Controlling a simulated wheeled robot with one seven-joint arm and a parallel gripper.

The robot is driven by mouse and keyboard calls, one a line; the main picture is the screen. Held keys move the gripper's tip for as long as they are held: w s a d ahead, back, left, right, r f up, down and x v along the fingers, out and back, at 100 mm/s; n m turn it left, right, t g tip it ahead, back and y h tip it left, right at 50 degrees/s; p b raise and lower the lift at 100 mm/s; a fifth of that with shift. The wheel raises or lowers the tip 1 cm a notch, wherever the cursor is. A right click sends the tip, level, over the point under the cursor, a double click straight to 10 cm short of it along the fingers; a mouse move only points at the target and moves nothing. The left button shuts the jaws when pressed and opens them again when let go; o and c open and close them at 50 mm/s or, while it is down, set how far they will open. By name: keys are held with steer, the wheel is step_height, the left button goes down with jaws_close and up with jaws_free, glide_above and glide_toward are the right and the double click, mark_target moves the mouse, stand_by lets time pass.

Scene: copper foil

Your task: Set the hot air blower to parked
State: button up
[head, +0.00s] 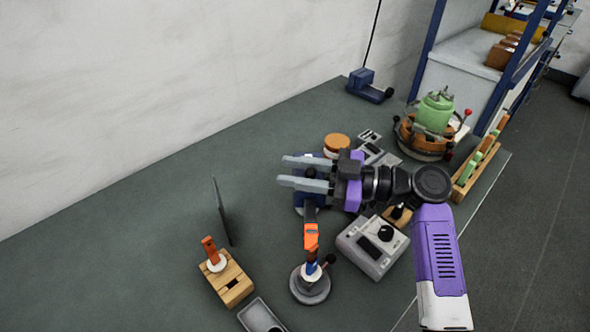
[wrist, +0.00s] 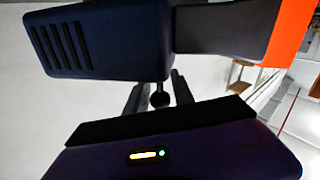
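The hot air blower seems to be the navy unit (head: 308,203) with a dark neck and an orange section (head: 311,236), partly hidden behind my gripper. The orange section is above a round grey base (head: 310,288). In the wrist view its vented navy body (wrist: 100,40) is close, with the dark neck and orange part to the right. A small black ball knob (wrist: 160,99) on a short stem is at the body's edge. My gripper (head: 284,171) is open, its two grey fingers on either side of the knob, with gaps visible. Contact cannot be told.
A grey control box (head: 372,247) stands right of the base. A wooden block with an orange-handled tool (head: 229,281) and a thin upright panel (head: 221,212) stand left. A green pot (head: 434,113) is at the back right. The left of the bench is clear.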

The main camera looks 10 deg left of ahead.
jaws_close()
stand_by(1.2)
